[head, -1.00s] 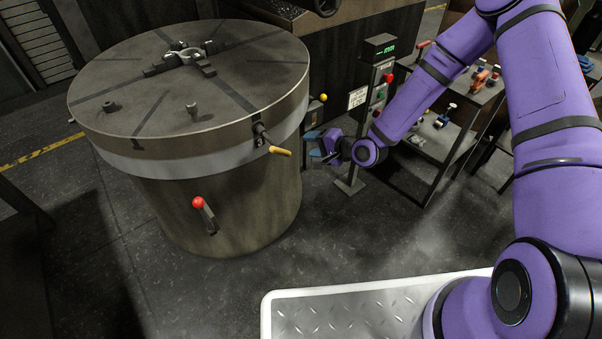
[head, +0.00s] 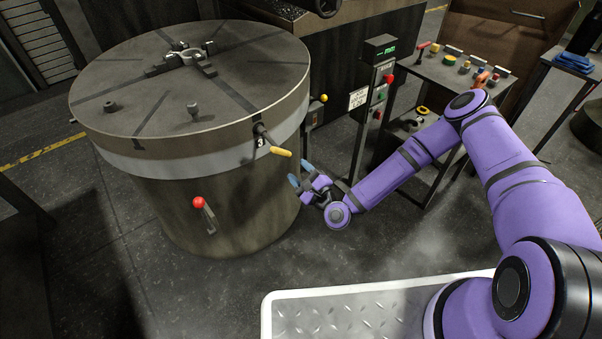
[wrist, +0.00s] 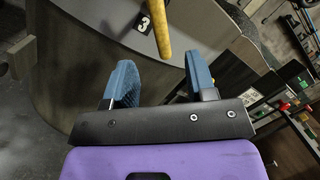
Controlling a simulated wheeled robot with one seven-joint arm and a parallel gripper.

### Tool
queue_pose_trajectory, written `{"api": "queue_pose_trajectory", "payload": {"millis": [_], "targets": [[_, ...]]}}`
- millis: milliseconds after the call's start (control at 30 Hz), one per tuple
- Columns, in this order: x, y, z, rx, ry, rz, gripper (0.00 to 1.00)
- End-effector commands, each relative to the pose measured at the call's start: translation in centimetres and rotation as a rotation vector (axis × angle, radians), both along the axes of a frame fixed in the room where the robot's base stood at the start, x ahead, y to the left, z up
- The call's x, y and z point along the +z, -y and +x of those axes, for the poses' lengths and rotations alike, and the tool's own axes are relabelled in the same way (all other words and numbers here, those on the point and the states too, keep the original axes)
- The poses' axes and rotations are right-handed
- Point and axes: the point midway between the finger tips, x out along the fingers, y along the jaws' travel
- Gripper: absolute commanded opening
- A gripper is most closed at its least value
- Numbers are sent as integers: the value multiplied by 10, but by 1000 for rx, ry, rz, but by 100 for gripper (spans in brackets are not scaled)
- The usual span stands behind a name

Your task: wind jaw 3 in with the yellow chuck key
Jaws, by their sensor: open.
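The yellow-handled chuck key (head: 281,152) sticks out from the side of the round chuck table (head: 215,127), just right of the black plate marked 3 (head: 261,143). Its dark shaft meets the rim there. My gripper (head: 299,174) is open and empty, just right of and below the handle. In the wrist view the yellow handle (wrist: 161,32) stands beyond the blue fingertips, in line with the gap between them (wrist: 158,65), and the plate with 3 (wrist: 144,23) shows left of it. Fingers and handle look apart.
A red-knobbed lever (head: 199,203) is on the drum's front, and a yellow-knobbed one (head: 323,98) on a box at its right. A control post (head: 378,90) with buttons stands behind my arm. A shelf table (head: 450,75) holds several tools. The floor before the drum is clear.

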Motion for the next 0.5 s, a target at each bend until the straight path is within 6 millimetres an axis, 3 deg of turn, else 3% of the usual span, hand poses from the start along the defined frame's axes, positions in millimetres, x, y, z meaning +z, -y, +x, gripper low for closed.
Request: {"api": "queue_pose_trajectory", "payload": {"millis": [500], "targets": [[8, -29, 41, 1, 4, -4, 51]]}}
